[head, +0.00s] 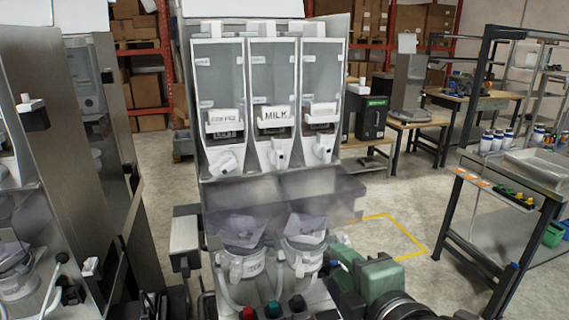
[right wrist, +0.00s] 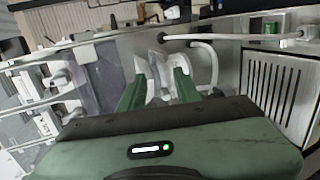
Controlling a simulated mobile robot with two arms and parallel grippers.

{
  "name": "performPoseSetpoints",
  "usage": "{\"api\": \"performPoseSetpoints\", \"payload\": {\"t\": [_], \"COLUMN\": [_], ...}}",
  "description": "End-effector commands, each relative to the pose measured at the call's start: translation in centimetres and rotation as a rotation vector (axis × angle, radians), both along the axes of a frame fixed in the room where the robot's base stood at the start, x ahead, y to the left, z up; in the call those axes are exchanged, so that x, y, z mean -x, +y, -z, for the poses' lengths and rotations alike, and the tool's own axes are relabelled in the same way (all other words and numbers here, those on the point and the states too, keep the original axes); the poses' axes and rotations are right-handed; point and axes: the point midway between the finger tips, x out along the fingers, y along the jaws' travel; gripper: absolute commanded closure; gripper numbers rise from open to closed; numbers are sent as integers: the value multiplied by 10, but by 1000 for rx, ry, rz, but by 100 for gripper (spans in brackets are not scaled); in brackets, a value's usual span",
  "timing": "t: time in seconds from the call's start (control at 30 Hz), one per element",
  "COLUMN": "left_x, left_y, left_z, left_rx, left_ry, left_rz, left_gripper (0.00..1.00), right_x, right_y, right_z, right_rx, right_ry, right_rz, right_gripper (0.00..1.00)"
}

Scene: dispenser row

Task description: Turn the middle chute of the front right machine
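The machine (head: 195,60) in the middle of the head view has three clear canisters side by side, the centre one labelled MILK. Its middle chute (head: 278,153) is a white spout below the MILK canister, between a left chute (head: 224,162) and a right chute (head: 324,147). My right gripper (head: 340,250) is low at the machine's right side, below the chutes and apart from them. In the right wrist view its two green fingers (right wrist: 160,68) are spread, with white machine parts showing between and beyond them; contact is unclear. My left gripper is not in view.
Below the chutes are smoky clear covers (head: 315,190) and two white mixing bowls (head: 303,257) with hoses. Another machine (head: 60,130) stands close at the left. Open floor (head: 385,210) lies to the right, before a workbench (head: 540,170).

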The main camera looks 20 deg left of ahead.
Motion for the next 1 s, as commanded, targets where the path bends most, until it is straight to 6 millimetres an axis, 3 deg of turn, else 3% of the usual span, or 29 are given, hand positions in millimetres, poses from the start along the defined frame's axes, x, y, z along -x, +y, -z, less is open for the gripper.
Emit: {"api": "performPoseSetpoints", "payload": {"t": [0.03, 0.1, 0.5, 0.73, 1.0], "left_x": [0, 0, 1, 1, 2], "left_y": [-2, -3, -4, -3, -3], "left_z": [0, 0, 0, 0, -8], "left_rx": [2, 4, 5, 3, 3], "left_ry": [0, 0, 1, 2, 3], "left_rz": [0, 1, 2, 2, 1], "left_gripper": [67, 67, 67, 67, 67], "right_x": [1, 5, 26, 30, 13], "right_y": [10, 22, 61, 65, 76], "right_z": [-22, -42, -123, -145, -151], "right_rx": [85, 198, 842, 1102, 1159], "right_ry": [-105, -223, -819, -1006, -1037], "right_rz": [-50, -109, -277, -289, -288], "right_gripper": [67, 67, 67, 67, 67]}}
